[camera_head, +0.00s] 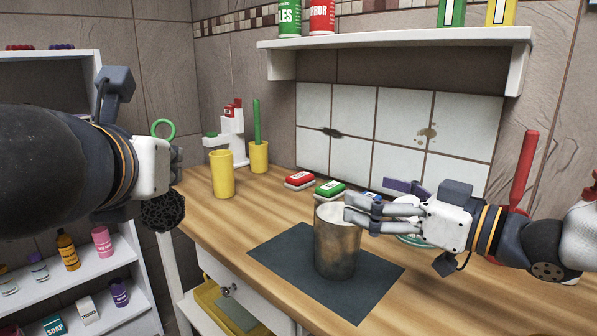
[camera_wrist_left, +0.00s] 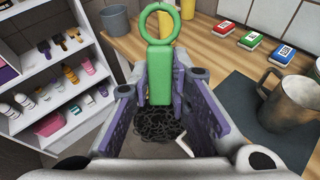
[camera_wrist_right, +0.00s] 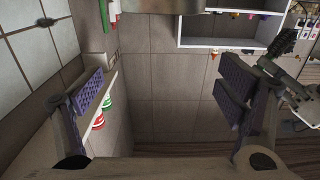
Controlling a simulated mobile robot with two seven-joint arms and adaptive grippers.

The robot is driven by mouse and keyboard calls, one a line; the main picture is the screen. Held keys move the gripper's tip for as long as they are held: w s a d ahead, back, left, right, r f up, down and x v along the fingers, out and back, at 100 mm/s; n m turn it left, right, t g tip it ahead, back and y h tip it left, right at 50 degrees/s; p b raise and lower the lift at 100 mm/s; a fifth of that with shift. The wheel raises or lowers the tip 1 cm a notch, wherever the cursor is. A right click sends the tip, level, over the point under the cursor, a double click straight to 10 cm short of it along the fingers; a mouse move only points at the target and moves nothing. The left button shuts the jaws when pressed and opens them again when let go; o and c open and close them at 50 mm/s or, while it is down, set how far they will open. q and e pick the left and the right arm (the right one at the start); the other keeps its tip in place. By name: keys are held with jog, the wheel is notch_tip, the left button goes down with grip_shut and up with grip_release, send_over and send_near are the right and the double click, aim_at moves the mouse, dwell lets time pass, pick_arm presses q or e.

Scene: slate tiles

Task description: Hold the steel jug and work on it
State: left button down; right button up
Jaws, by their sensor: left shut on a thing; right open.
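The steel jug (camera_head: 337,248), brownish and stained, stands upright on a dark mat (camera_head: 285,258). It also shows in the left wrist view (camera_wrist_left: 290,108) with its handle facing left. My left gripper (camera_head: 172,165) is shut on a scrubber. Its green ring handle (camera_wrist_left: 160,60) sticks up and its black wiry pad (camera_wrist_left: 158,125) hangs below, left of and apart from the jug. My right gripper (camera_head: 372,205) is open, with its fingers at the jug's upper right rim. Whether they touch it I cannot tell. The right wrist view shows bare wall between the purple fingers (camera_wrist_right: 165,92).
Yellow cups (camera_head: 222,175) stand at the counter's back left. An open drawer (camera_head: 228,310) is below the front edge. A shelf (camera_head: 400,39) hangs above. A white shelf unit (camera_head: 85,285) stands left.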

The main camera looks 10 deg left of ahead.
aim_at(358, 232)
pick_arm(q)
jog(key=shift+d+r, duration=0.15)
jog(key=shift+d, duration=0.1)
pick_arm(e)
jog(key=f, duration=0.7)
jog(key=shift+s+d+f, duration=0.1)
jog(key=shift+s+f, duration=0.1)
jog(key=x, duration=0.6)
jog(key=shift+w+a+f, duration=0.1)
jog(key=shift+a+f, duration=0.15)
jog(key=shift+f, duration=0.1)
pick_arm(q)
jog(key=w+d+r+m+h, duration=0.4)
jog(key=d+h, duration=0.3)
jog(key=d, duration=0.4)
jog(key=w+d+r+m+h, duration=0.5)
jog(key=w+d+r+h, duration=0.1)
jog(key=d, duration=0.4)
jog(key=shift+w+d+r+t+h, duration=0.15)
jog(key=shift+w+d+t+h, duration=0.2)
jog(key=shift+w+h, duration=0.4)
pick_arm(e)
jog(key=shift+w+a, duration=0.35)
jog(key=shift+a, duration=0.05)
jog(key=shift+c, duration=0.4)
jog(key=shift+r, duration=0.1)
jog(key=c, duration=1.4)
